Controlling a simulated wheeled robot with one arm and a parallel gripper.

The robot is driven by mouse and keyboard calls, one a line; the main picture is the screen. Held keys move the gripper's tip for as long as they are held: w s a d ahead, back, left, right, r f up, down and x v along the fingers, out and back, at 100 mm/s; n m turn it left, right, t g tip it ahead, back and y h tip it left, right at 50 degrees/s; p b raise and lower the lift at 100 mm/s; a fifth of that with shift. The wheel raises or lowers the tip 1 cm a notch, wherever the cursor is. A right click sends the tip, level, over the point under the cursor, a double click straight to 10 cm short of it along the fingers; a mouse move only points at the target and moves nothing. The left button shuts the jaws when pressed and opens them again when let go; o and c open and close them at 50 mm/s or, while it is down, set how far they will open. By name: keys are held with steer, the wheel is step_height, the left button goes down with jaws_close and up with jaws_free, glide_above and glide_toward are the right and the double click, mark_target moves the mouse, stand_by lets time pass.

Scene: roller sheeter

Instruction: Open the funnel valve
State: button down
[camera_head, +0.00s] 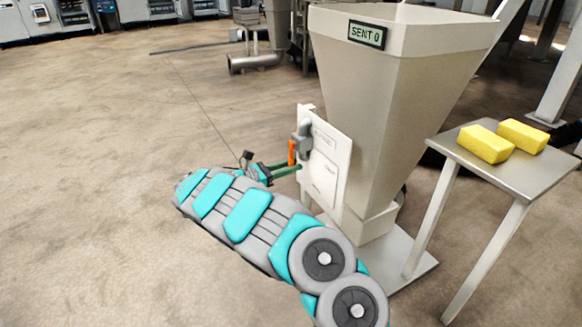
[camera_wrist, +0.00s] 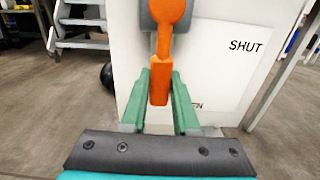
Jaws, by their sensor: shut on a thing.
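The grey funnel (camera_head: 385,90) stands on a base plate at centre right, with a display reading "SENT 0" (camera_head: 366,34) near its top. A white panel (camera_head: 325,170) is on its left side; in the wrist view the panel (camera_wrist: 225,60) shows the word "SHUT" at right and partly hidden lettering ending in "N" lower down. An orange valve handle (camera_head: 291,152) hangs down from a grey hub (camera_head: 303,138) on the panel. In the wrist view my gripper (camera_wrist: 160,90) has its green fingers closed on either side of the lower end of the orange handle (camera_wrist: 160,75).
A metal table (camera_head: 540,170) stands right of the funnel with two yellow blocks (camera_head: 485,144) on it. Grey steps (camera_wrist: 82,25) stand at the upper left of the wrist view. A pipe (camera_head: 255,62) lies behind the funnel. The floor at left is open.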

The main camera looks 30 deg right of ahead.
steer(key=c, duration=0.7)
jaws_free()
steer(key=shift+o, duration=0.2)
steer(key=a+p, duration=0.1)
steer(key=a, duration=0.6)
steer(key=shift+a, duration=0.4)
steer(key=shift+s, duration=0.1)
